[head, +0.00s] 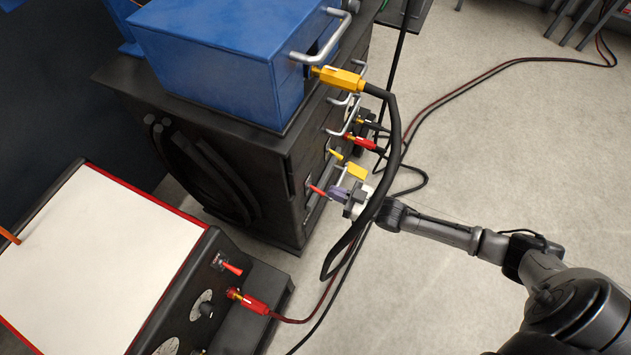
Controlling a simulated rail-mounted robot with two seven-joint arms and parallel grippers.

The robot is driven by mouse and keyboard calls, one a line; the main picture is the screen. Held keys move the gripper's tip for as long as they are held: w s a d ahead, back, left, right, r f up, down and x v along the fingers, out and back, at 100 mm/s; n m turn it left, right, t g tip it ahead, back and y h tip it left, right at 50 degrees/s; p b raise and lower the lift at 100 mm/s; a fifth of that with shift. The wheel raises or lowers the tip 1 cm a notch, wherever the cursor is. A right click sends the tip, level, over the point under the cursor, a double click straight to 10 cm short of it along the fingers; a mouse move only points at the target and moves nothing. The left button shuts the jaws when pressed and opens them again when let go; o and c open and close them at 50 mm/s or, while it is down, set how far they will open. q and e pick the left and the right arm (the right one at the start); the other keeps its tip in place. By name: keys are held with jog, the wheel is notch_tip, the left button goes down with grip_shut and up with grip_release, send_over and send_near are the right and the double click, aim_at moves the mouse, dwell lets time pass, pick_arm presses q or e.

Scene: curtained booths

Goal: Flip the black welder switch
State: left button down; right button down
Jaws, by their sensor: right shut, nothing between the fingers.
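The black welder (280,165) is a dark cabinet standing under a blue box. Its front faces right and is seen at a steep slant. A small red lever (317,190), which looks like its switch, sticks out low on that front. My right gripper (331,190) is shut and empty, with its purple-grey fingertips right beside the red lever. I cannot tell whether they touch it. A thick black cable partly covers the gripper's wrist. My left gripper is not in view.
A yellow plug (338,79) on the blue box (215,60) carries the thick black cable (394,135). A red plug (362,143) sits on the cabinet front. A white-topped machine (95,260) with another red switch (231,268) stands lower left. Cables cross the otherwise open floor (480,150).

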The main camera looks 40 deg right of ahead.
jog(key=v, duration=0.1)
jog(key=p+v, duration=0.2)
jog(key=v, duration=0.1)
jog(key=shift+r, duration=0.35)
dwell(0.4)
